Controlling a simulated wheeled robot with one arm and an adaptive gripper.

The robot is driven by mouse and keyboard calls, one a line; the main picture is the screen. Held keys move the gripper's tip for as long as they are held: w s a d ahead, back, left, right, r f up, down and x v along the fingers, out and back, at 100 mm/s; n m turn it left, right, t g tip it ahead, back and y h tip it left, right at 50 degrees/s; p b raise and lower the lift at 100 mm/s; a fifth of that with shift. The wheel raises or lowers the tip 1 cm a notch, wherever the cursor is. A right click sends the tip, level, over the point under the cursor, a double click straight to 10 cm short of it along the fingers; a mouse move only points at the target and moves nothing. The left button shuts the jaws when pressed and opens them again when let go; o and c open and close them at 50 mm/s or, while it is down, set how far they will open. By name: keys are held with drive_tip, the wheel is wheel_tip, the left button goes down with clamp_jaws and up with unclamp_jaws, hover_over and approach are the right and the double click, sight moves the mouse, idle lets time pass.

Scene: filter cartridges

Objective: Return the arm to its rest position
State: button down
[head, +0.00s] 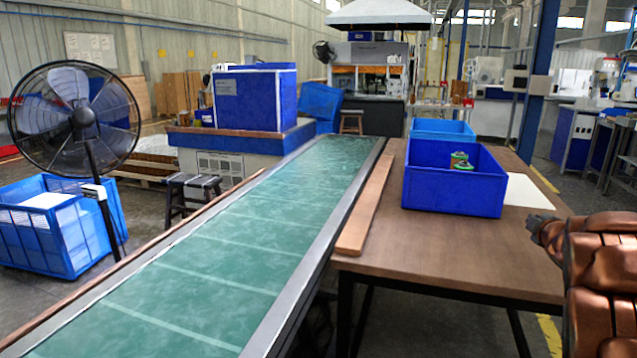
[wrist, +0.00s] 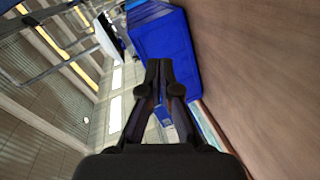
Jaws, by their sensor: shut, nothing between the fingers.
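My arm, in copper-brown segments, enters the head view from the right edge. My gripper (head: 541,222) is at its left end, over the right side of the brown table (head: 450,262), to the right of the dark blue bin. In the wrist view my gripper (wrist: 159,64) is shut, its fingertips together with nothing between them. The dark blue bin (head: 453,195) stands on the table and holds green and orange filter cartridges (head: 461,162). The bin's outer wall also shows beyond the fingers in the wrist view (wrist: 168,45).
A lighter blue bin (head: 442,129) stands behind the dark blue one. A white sheet (head: 528,191) lies on the table near my gripper. A wooden strip (head: 366,208) lies along the table's left edge. The green conveyor (head: 235,240) runs beside it. The table's front middle is bare.

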drive_tip(key=s+a+f+m+g, duration=0.1)
drive_tip(key=s+m, duration=0.1)
drive_tip(key=s, duration=0.1)
drive_tip(key=s+a+f+m+g+h, duration=0.1)
drive_tip(key=s+a+m+g, duration=0.1)
drive_tip(key=s, duration=0.1)
drive_tip(key=s+a+f+m+g+h, duration=0.1)
drive_tip(key=s+a+m+g, duration=0.1)
drive_tip(key=s, duration=0.1)
drive_tip(key=shift+s+a+f, duration=0.2)
drive_tip(key=shift+s+f, duration=0.1)
drive_tip(key=shift+s, duration=0.05)
drive_tip(key=s+a+f+m+g+y, duration=0.2)
drive_tip(key=s+a+f+g, duration=0.2)
drive_tip(key=s+a, duration=0.75)
drive_tip(key=s+a+f+m+g+y, duration=0.1)
drive_tip(key=s+a+f+g+y, duration=0.25)
drive_tip(key=s+a, duration=0.75)
drive_tip(key=s+a+f+m+g+y, duration=0.15)
drive_tip(key=s+a+f+g, duration=0.45)
drive_tip(key=s, duration=1)
wheel_tip(320, 180, up, 24)
drive_tip(key=s+a+t+p, duration=0.1)
drive_tip(key=t+p, duration=0.1)
drive_tip(key=p, duration=1.9)
drive_tip(key=shift+s+p, duration=0.4)
drive_tip(key=shift+a+m, duration=0.15)
drive_tip(key=shift+m, duration=0.1)
